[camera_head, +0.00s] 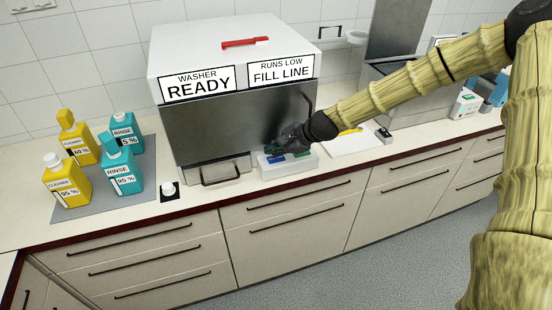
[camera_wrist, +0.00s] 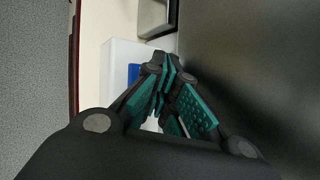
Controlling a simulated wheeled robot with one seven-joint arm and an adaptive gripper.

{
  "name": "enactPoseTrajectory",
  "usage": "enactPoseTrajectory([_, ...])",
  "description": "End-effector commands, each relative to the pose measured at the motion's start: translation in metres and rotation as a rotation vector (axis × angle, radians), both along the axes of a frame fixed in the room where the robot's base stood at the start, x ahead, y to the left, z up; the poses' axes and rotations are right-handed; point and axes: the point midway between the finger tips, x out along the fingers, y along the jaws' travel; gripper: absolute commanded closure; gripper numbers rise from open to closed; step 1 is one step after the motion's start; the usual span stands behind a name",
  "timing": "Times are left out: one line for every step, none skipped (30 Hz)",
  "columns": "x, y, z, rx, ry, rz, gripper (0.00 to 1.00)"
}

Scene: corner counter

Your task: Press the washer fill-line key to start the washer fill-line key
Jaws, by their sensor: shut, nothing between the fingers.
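The washer (camera_head: 215,125) is a white-topped box with a dark steel front, signed "WASHER READY" and "RUNS LOW FILL LINE". A low white key box (camera_head: 291,171) stands on the counter at its front right corner. A blue key (camera_head: 275,160) shows on the box, and it also shows in the wrist view (camera_wrist: 133,74). A green patch beside it may be another key. My gripper (camera_head: 281,146) is shut and empty, right over the box. In the wrist view its fingertips (camera_wrist: 165,68) are beside the blue key and hide part of the box; contact cannot be told.
Cleaner and rinse bottles (camera_head: 122,170) stand on a grey mat at the left. A white board (camera_head: 350,143) with a yellow item lies right of the key box. The washer has a protruding drawer handle (camera_head: 221,180).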

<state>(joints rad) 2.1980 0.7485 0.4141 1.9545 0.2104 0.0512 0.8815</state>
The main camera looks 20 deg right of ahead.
Motion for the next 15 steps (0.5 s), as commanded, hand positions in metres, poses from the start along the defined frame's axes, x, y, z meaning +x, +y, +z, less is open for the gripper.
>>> enactPoseTrajectory([0.0000, 0.0000, 0.0000, 0.000, 0.000, 0.000, 1.00])
enactPoseTrajectory([0.0000, 0.0000, 0.0000, 0.000, 0.000, 0.000, 1.00])
enactPoseTrajectory([0.0000, 0.0000, 0.0000, 0.000, 0.000, 0.000, 1.00])
enactPoseTrajectory([0.0000, 0.0000, 0.0000, 0.000, 0.000, 0.000, 1.00])
enactPoseTrajectory([0.0000, 0.0000, 0.0000, 0.000, 0.000, 0.000, 1.00])
enactPoseTrajectory([0.0000, 0.0000, 0.0000, 0.000, 0.000, 0.000, 1.00])
enactPoseTrajectory([0.0000, 0.0000, 0.0000, 0.000, 0.000, 0.000, 1.00])
enactPoseTrajectory([0.0000, 0.0000, 0.0000, 0.000, 0.000, 0.000, 1.00])
enactPoseTrajectory([0.0001, 0.0000, -0.0001, 0.000, 0.000, 0.000, 1.00])
enactPoseTrajectory([0.0000, 0.0001, -0.0004, 0.000, 0.000, 0.000, 1.00])
enactPoseTrajectory([0.0000, 0.0000, -0.0008, 0.000, 0.000, 0.000, 1.00])
enactPoseTrajectory([0.0000, 0.0001, -0.0017, 0.000, 0.000, 0.000, 1.00])
enactPoseTrajectory([-0.0001, 0.0001, -0.0025, 0.000, 0.000, 0.000, 1.00])
enactPoseTrajectory([-0.0001, 0.0001, -0.0035, 0.000, 0.000, 0.000, 1.00])
enactPoseTrajectory([-0.0002, 0.0002, -0.0049, 0.000, 0.000, 0.000, 1.00])
